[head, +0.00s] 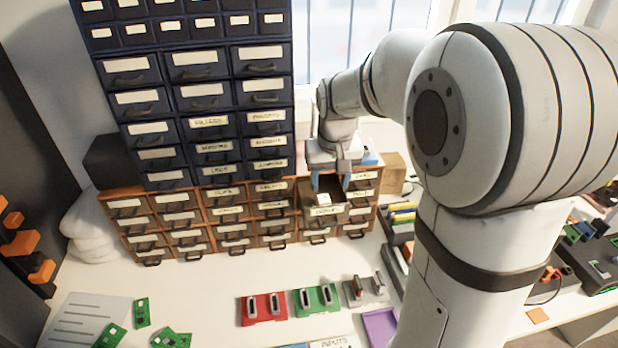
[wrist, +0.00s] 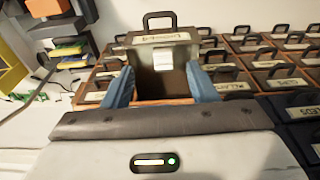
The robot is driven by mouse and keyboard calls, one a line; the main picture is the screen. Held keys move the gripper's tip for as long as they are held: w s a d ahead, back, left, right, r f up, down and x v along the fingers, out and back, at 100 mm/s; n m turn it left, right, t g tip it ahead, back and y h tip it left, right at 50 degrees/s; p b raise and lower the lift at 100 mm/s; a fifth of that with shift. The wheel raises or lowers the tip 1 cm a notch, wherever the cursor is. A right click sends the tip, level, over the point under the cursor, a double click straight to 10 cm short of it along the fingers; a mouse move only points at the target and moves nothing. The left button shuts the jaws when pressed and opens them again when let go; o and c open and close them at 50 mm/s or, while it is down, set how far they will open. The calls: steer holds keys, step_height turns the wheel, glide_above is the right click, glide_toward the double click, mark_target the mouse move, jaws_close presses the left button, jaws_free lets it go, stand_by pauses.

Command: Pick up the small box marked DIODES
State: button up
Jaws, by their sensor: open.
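A small whitish box (head: 323,199) lies in a pulled-out drawer (head: 312,189) of the low brown drawer cabinet. It also shows in the wrist view (wrist: 163,60), inside the drawer (wrist: 144,80). Its marking is too small to read, so I cannot confirm DIODES. My gripper (head: 330,182) is above the open drawer, pointing down. In the wrist view my gripper (wrist: 160,72) has its two blue fingers apart, with the box between them in the picture and nothing held. I cannot tell how far above the box the fingertips are.
A dark drawer cabinet (head: 208,92) rises behind the brown cabinet (head: 201,206), left of my gripper. A cardboard box (head: 392,172) stands right of it. Red (head: 263,309) and green (head: 316,300) holders sit on the white bench in front. Bench between them and the drawers is clear.

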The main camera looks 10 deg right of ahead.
mark_target(324, 197)
steer(key=w+f, duration=0.2)
steer(key=w, duration=0.1)
steer(key=shift+f, duration=0.2)
steer(key=f, duration=0.5)
steer(key=w+f+p, duration=0.1)
steer(key=f, duration=0.1)
steer(key=shift+a+f, duration=0.1)
steer(key=shift+f, duration=0.1)
steer(key=shift+c, duration=0.4)
steer(key=c, duration=1)
